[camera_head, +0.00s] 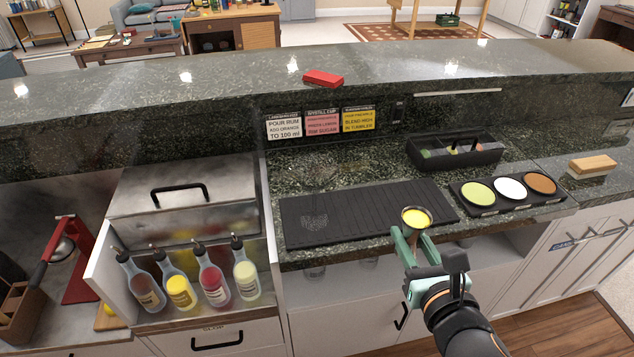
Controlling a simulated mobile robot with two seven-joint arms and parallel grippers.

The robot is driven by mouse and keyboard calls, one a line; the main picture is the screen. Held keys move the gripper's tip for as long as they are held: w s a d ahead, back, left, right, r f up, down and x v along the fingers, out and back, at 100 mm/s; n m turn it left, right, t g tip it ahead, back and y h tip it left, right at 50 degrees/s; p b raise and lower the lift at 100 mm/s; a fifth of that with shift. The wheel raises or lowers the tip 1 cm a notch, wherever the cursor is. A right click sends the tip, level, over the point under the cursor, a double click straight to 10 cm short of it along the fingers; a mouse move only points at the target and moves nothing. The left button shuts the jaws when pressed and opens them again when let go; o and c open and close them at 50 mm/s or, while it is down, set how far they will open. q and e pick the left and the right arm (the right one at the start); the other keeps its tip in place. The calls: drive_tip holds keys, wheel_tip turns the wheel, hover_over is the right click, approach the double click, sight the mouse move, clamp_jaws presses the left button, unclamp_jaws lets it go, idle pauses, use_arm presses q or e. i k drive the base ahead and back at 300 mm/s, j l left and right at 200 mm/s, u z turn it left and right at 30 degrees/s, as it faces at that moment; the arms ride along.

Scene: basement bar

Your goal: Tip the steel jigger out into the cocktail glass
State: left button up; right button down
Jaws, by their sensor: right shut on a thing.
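The steel jigger (416,218) holds yellow liquid and looks upright, with its open top facing up. My right gripper (409,242) is shut on the jigger and holds it at the front right edge of the black bar mat. A clear glass (314,219), faint against the dark counter, appears to be the cocktail glass and stands on the left part of the mat. The jigger is to the right of the glass and apart from it. The lower part of the jigger is hidden by the gripper. My left gripper is not in view.
The ribbed black mat (370,210) is clear between glass and jigger. A tray of three coloured rimming dishes (510,190) lies to the right, a black garnish caddy (455,153) behind. Several pour bottles (180,292) stand at left. A raised ledge (230,80) runs behind.

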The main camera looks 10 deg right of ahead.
sight(314, 172)
drive_tip(key=k+u, duration=0.45)
drive_tip(key=i+u, duration=0.1)
drive_tip(key=u, duration=0.95)
drive_tip(key=k+l+u, duration=0.15)
drive_tip(key=l+u, duration=0.15)
drive_tip(key=k+l, duration=0.15)
drive_tip(key=l, duration=0.2)
drive_tip(key=k+l, duration=0.1)
drive_tip(key=l, duration=0.25)
drive_tip(key=k+l, duration=0.15)
drive_tip(key=l, duration=0.2)
drive_tip(key=k+l, duration=0.15)
drive_tip(key=l, duration=0.2)
drive_tip(key=k+l, duration=0.15)
drive_tip(key=l, duration=0.2)
